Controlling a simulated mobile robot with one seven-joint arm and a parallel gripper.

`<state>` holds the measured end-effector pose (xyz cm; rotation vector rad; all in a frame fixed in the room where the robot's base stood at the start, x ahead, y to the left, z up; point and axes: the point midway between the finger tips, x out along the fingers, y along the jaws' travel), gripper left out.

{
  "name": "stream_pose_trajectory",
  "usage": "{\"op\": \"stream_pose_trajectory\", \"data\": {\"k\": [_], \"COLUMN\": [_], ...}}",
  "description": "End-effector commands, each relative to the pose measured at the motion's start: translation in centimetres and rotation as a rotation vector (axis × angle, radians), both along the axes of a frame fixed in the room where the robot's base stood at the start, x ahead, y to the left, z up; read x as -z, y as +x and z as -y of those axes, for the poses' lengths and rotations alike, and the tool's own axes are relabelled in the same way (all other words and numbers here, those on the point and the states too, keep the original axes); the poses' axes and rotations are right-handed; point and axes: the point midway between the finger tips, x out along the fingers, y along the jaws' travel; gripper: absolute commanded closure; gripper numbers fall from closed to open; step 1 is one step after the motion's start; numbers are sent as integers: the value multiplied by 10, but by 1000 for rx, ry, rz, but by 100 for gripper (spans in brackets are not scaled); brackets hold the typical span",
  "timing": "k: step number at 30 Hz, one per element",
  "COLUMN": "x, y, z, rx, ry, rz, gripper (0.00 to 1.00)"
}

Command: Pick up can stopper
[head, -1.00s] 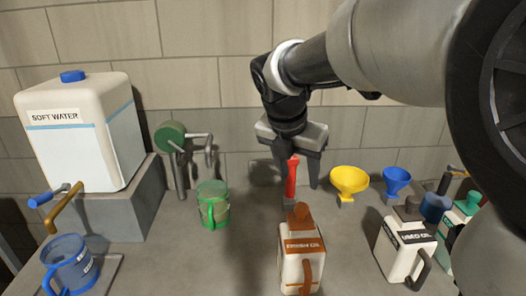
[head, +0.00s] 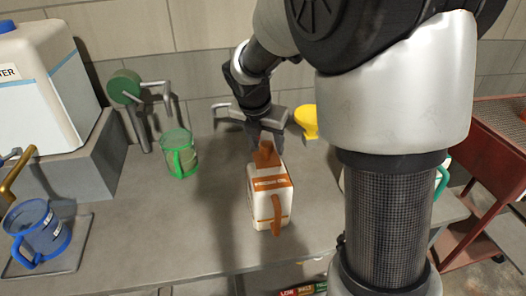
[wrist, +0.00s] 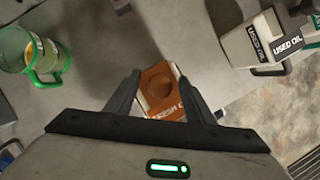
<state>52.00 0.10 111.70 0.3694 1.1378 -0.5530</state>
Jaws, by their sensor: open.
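The fresh oil can (head: 270,204) is white with a brown band, top and handle, and stands upright on the bench. Its brown stopper (head: 265,154) sits on top, partly hidden by a finger in the head view. In the wrist view the round brown stopper (wrist: 160,83) shows between my fingers, above the can's brown top (wrist: 166,106). My gripper (head: 262,146) is open and points down over the can, with one finger on each side of the stopper in the wrist view (wrist: 159,76). I cannot tell whether the fingers touch it.
A green jug (head: 180,155) stands left of the can, and a blue jug (head: 38,232) at the front left. A used oil can (wrist: 268,40) stands to the right in the wrist view. A yellow funnel (head: 307,121) is behind. The bench between the green jug and can is clear.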

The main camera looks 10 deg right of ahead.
Motion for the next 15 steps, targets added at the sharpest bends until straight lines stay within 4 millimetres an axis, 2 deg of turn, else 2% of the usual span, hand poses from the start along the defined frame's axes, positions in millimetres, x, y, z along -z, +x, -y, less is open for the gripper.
{"op": "stream_pose_trajectory", "data": {"k": [8,15], "x": [3,2], "y": [1,1], "z": [1,1], "rx": [0,0], "ry": [0,0], "rz": [0,0], "gripper": [53,94]}}
